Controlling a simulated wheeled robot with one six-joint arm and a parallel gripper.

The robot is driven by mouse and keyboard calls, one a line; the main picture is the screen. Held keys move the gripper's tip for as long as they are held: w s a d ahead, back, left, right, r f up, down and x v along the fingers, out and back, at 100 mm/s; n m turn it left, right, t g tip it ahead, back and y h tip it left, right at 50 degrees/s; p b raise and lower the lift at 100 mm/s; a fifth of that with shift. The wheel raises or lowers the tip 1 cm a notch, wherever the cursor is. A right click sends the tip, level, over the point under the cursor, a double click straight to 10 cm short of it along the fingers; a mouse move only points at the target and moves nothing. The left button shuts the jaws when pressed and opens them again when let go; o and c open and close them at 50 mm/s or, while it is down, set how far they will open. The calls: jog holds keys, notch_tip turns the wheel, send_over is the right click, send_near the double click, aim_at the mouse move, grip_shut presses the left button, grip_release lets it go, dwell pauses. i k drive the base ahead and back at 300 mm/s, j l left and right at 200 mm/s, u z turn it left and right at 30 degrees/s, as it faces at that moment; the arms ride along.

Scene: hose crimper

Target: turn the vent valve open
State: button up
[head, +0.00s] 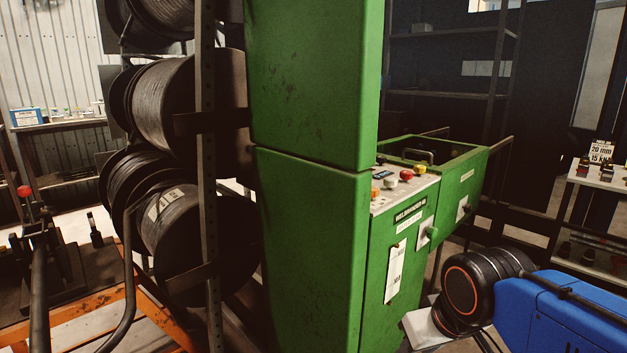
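No part is clearly marked as the vent valve. A small green knob or handle (432,234) on a pale plate sits on the front of the green machine (310,220), below its control panel (403,188). I cannot tell whether it is the valve or how it is set. My gripper cannot be made out in the head view. A black rounded body with an orange ring (476,284) and a blue body (560,312) stand at the lower right, in front of the machine; I cannot tell if they are my arm.
An orange-framed bench (90,315) with a red-knobbed lever (25,191) is at the lower left. A shelf with a "20 mm" sign (601,152) is at the right.

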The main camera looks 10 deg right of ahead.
aim_at(406, 175)
jog(key=l+u, duration=0.25)
jog(key=l, duration=0.8)
jog(key=l+u, duration=0.3)
jog(key=l, duration=0.7)
